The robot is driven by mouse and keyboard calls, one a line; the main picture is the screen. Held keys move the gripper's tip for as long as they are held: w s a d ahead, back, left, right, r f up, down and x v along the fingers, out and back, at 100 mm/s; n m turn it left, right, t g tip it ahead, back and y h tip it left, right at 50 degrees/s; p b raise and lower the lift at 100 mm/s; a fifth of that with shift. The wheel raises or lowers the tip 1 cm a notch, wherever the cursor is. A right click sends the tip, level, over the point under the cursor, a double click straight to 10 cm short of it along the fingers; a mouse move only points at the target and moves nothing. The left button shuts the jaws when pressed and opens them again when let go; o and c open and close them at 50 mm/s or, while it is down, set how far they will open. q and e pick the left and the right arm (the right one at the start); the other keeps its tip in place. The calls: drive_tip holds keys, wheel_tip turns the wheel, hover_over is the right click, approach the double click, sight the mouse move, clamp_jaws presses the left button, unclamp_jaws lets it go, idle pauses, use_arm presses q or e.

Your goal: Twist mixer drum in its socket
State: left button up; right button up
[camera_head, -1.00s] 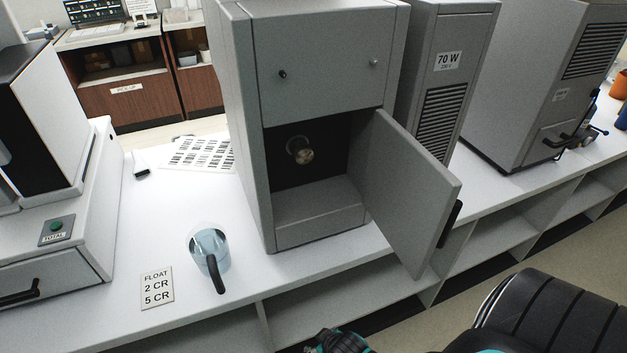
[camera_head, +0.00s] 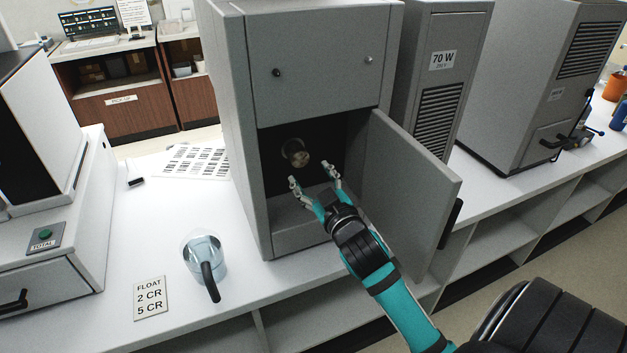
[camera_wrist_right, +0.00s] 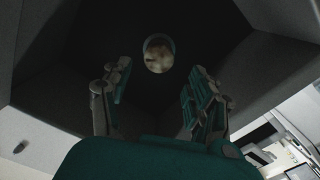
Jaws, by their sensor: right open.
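The mixer drum (camera_head: 297,153) is a small round part with a dark rim and a brassy face. It sits on the dark back wall inside the open grey machine (camera_head: 316,62). My right gripper (camera_head: 313,180) is open and empty at the mouth of the compartment, in front of the drum and a little below it. In the right wrist view the drum's round face (camera_wrist_right: 158,53) shows beyond the two spread fingers (camera_wrist_right: 158,92), apart from them. The socket behind the drum is hidden. My left gripper is not in view.
The machine's door (camera_head: 408,190) stands open to the right of my right arm. A vented grey unit (camera_head: 440,90) stands to the right.

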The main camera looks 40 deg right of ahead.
sight(301, 161)
drive_tip(key=b+x, duration=0.3)
drive_tip(key=x, duration=0.6)
drive_tip(key=shift+f, duration=0.1)
drive_tip(key=shift+w, duration=0.1)
drive_tip(key=shift+c, duration=0.8)
drive_tip(key=c, duration=0.5)
drive_tip(key=n, duration=0.9)
drive_tip(key=shift+n, duration=0.4)
drive_tip(key=o, duration=1)
drive_tip(key=shift+c, duration=0.2)
